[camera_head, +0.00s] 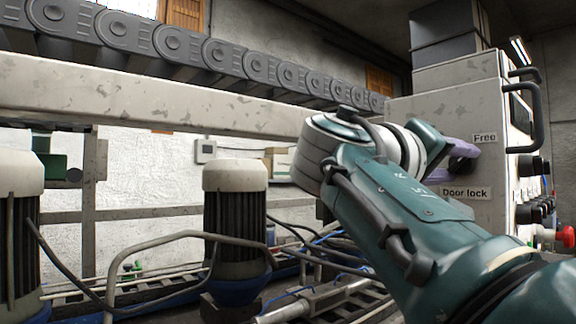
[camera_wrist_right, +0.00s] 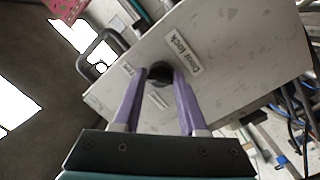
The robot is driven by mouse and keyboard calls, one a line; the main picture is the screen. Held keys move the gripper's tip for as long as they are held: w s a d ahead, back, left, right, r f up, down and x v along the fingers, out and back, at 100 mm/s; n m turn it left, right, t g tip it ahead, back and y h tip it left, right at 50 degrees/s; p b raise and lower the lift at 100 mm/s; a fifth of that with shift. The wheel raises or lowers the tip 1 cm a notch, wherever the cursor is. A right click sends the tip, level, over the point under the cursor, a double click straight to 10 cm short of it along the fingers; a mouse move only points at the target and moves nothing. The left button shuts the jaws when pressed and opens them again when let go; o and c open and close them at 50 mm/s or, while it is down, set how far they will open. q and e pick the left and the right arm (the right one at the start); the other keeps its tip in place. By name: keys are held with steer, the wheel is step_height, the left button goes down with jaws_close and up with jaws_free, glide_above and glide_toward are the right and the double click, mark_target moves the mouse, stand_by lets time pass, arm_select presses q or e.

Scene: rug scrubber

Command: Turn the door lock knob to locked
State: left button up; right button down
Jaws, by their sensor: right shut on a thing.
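The dark round door lock knob (camera_wrist_right: 160,74) sits on the side of a pale cabinet (camera_head: 440,105), and my arm and gripper mostly hide it in the head view. My right gripper (camera_wrist_right: 161,77) has one purple finger on each side of the knob and is shut on it. In the head view the purple fingers of this gripper (camera_head: 464,160) are at the cabinet side, partly behind my wrist. The "Door lock" label (camera_head: 465,193) and the "Free" label (camera_head: 485,138) are near the knob. I cannot read which way the knob points. My left gripper is out of view.
A black handle (camera_head: 540,115), dark knobs (camera_head: 533,212) and a red button (camera_head: 566,236) stick out from the cabinet's right-hand face. A motor (camera_head: 235,220), bent pipes and cables stand to the left. A pale beam (camera_head: 150,95) runs under the rollers.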

steer(key=shift+f+n, duration=0.2)
steer(key=shift+n, duration=0.3)
steer(key=n, duration=0.2)
steer(key=shift+n+t, duration=0.3)
steer(key=shift+n, duration=1.1)
steer(key=n+p, duration=0.1)
steer(key=n, duration=0.1)
steer(key=shift+d+n, duration=0.1)
steer(key=shift+n, duration=0.3)
steer(key=n+t+p, duration=0.1)
steer(key=n+p, duration=0.2)
steer(key=n, duration=0.2)
steer(key=shift+r, duration=0.1)
steer(key=n+p, duration=0.3)
steer(key=n, duration=0.1)
steer(key=shift+s+d+t, duration=0.1)
steer(key=shift+t, duration=0.2)
steer(key=shift+n+p, duration=0.55)
steer(key=shift+n, duration=0.25)
steer(key=shift+f, duration=0.2)
